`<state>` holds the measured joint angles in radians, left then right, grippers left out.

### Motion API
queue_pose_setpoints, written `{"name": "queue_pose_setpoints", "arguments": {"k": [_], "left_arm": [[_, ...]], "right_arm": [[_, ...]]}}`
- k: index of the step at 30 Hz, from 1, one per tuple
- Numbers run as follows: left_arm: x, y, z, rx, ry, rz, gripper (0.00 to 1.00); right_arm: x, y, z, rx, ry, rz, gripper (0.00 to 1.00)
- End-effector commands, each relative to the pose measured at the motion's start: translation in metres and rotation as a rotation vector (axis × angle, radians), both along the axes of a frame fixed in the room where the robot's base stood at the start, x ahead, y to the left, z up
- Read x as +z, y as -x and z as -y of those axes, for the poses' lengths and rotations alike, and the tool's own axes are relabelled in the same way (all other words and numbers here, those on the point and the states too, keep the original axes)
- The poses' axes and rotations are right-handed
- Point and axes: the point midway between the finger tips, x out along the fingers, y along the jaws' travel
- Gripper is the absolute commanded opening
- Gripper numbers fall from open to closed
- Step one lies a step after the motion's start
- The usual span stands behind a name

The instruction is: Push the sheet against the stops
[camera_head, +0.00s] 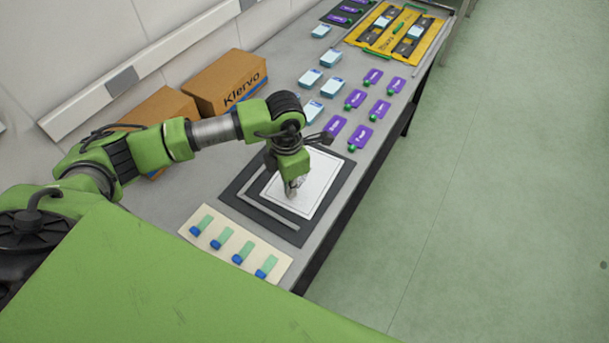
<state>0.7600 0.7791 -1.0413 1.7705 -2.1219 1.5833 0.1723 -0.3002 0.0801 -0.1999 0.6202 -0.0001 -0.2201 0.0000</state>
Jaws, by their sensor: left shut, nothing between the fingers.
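A white sheet (318,180) with a thin printed border lies on a dark mat (340,184) on the grey table. Grey stop bars (268,207) run along the sheet's left and near-left sides. My left gripper (292,190) is shut and empty, pointing down over the left part of the sheet. I cannot tell whether the fingertips touch the sheet. My right gripper is not in view.
Cardboard boxes (226,82) stand by the wall; a yellow tray (428,29) lies at the far end. The floor right of the table is clear.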

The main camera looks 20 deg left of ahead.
Motion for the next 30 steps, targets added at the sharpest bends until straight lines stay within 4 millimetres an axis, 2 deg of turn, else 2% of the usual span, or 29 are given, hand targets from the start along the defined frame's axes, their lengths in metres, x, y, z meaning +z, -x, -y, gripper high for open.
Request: {"name": "queue_pose_setpoints", "arguments": {"k": [21,30], "left_arm": [[-0.016,0.0,0.0,0.0,0.0,0.0,0.0],[-0.015,0.003,-0.005,0.001,0.0,0.0,0.0]], "right_arm": [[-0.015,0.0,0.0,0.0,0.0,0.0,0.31],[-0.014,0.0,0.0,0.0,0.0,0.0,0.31]]}}
